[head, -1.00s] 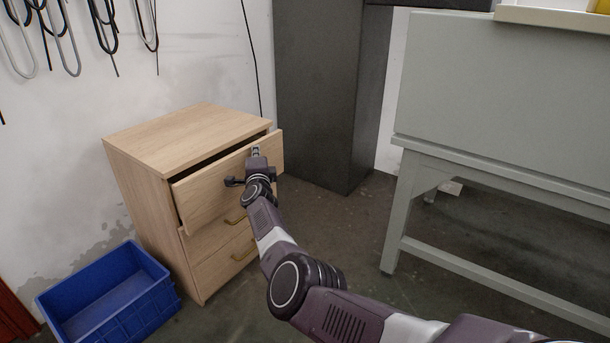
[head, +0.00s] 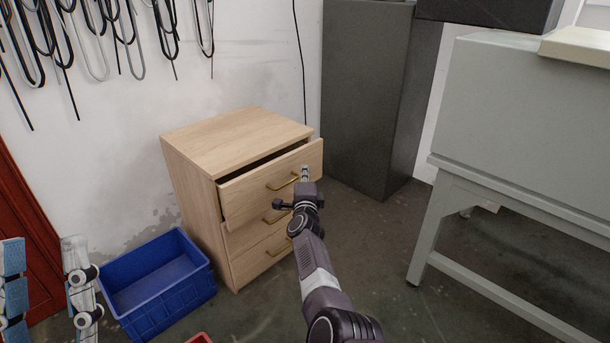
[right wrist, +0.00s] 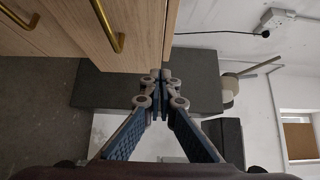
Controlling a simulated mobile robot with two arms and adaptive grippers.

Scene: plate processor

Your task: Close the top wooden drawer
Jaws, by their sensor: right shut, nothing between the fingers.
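The light wooden cabinet (head: 195,183) stands against the wall in the head view. Its top drawer (head: 245,199) is partly open, with a dark gap behind its front panel. The drawer's brass handle (head: 283,186) is in sight. My right gripper (head: 305,170) is by the right part of the drawer front, close to the handle's right end; I cannot tell whether it touches. In the right wrist view, the gripper's fingertips (right wrist: 153,77) are together and empty, beside the drawer front (right wrist: 140,35). The left gripper does not show.
A blue crate (head: 150,318) sits on the floor left of the cabinet. A dark grey pillar (head: 362,100) stands behind at the right, and a grey bench (head: 520,110) is further right. Skateboards (head: 72,285) stand at the far left. Floor between cabinet and bench is clear.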

